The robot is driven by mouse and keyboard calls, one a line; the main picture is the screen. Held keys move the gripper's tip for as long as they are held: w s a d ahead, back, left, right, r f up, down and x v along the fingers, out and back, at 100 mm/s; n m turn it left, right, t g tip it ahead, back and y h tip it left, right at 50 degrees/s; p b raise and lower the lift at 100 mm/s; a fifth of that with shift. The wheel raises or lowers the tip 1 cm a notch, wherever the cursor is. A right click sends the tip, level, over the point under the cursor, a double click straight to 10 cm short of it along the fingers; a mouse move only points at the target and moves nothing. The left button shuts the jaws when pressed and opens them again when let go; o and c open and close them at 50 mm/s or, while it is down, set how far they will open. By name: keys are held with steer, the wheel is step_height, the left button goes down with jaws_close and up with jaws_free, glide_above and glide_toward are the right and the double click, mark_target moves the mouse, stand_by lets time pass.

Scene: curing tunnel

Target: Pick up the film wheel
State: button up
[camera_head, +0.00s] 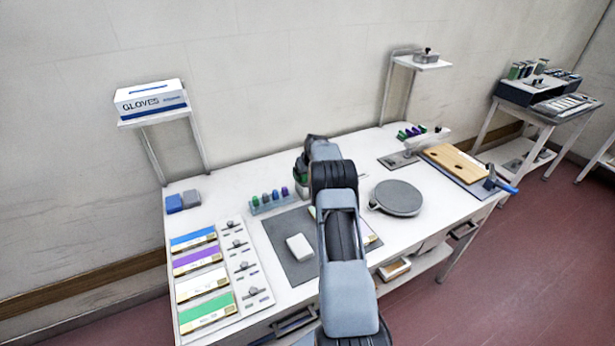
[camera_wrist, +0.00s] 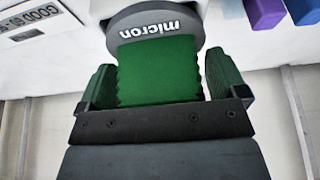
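The film wheel (camera_wrist: 162,22) shows at the top of the wrist view as a grey rounded body marked "micron", with a bright green ribbed block (camera_wrist: 160,72) below it. My gripper (camera_wrist: 162,85) has its dark green fingers spread wide, one on each side of the green block. The fingertips are very close to the block's sides; firm contact is not clear. In the head view my gripper (camera_head: 304,165) points down near the back of the white table, and my arm hides most of the wheel.
A rack of coloured pegs (camera_head: 270,198) stands just left of my gripper. A round grey plate (camera_head: 397,198) lies to the right. A dark mat (camera_head: 283,236) with a white block (camera_head: 300,246) lies in front. A glove box (camera_head: 150,99) sits on a raised shelf.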

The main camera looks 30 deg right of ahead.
steer(key=shift+c, duration=1.2)
step_height(320, 180, up, 10)
steer(key=shift+r+b, duration=0.15)
steer(key=shift+b, duration=0.75)
steer(key=shift+r+p, duration=2.3)
steer(key=shift+r, duration=0.75)
steer(key=c, duration=0.5)
steer(key=shift+r+p, duration=0.25)
steer(key=shift+p, duration=0.2)
steer(key=shift+c, duration=0.5)
steer(key=shift+r+p, duration=0.6)
steer(key=shift+r, duration=0.05)
steer(key=shift+a+f, duration=0.1)
